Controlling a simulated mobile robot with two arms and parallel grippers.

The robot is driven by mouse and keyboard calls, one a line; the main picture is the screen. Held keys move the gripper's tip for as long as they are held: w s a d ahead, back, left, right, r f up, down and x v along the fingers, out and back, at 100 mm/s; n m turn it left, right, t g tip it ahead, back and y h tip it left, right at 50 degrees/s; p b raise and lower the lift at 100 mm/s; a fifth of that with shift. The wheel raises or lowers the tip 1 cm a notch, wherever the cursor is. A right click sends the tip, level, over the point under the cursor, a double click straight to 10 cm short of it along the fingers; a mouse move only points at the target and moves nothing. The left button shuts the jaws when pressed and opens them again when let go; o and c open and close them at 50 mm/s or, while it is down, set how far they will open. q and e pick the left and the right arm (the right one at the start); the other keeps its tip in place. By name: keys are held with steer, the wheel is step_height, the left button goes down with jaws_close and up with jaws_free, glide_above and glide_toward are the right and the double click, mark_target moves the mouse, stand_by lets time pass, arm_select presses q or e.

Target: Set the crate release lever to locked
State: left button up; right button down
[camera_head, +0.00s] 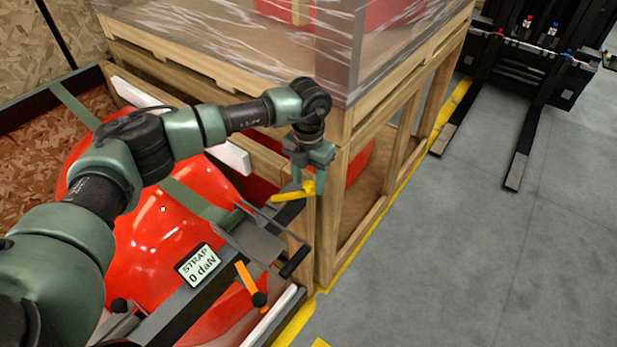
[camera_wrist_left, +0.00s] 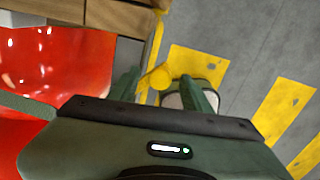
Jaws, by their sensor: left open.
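A yellow lever (camera_head: 290,196) with a thick round hub sits at the corner of the crate (camera_head: 262,318), beside a wooden post. My left gripper (camera_head: 309,180) points down over the lever, its fingers on either side of the hub. In the left wrist view, the yellow lever end (camera_wrist_left: 157,78) shows between the open fingers (camera_wrist_left: 164,92), closer to the left finger. I cannot tell whether a finger touches it. The lever's locked and released marks do not show. My right gripper is not in view.
A red nosecone (camera_head: 160,240) lies in the crate under a green strap (camera_head: 190,198). A display (camera_head: 198,265) reads "STRAP 0 daN". An orange lever (camera_head: 245,277) with a black knob is nearby. A wrapped wooden crate (camera_head: 340,120) stands behind. Forklift forks (camera_head: 519,155) lie on open grey floor.

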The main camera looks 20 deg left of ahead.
arm_select(q)
jaws_close()
stand_by(1.4)
